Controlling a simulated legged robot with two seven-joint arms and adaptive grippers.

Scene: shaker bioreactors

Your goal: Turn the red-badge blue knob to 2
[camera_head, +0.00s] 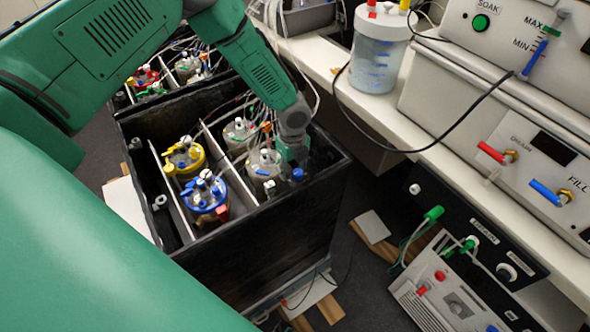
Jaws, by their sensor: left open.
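My left arm reaches in from the upper left, and its gripper (296,158) points down at the right side of the black box, next to a clear-topped vessel (262,168). The gripper is open; its fingertips are small and partly lost among the tubing. A small blue knob (298,174) shows right below the gripper; I cannot tell whether they touch. A blue-lidded vessel (205,192) stands in the box with a red piece (222,213) at its side. No red badge or number scale is readable by the knob. My right gripper is not in view.
The black box (265,255) holds a yellow-lidded vessel (184,158) and another clear vessel (239,132), with thin dividers and loose tubes. A white bench (440,150) at right carries a cylindrical tank (378,50) and a panel with red and blue levers. Electrical units stand below it.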

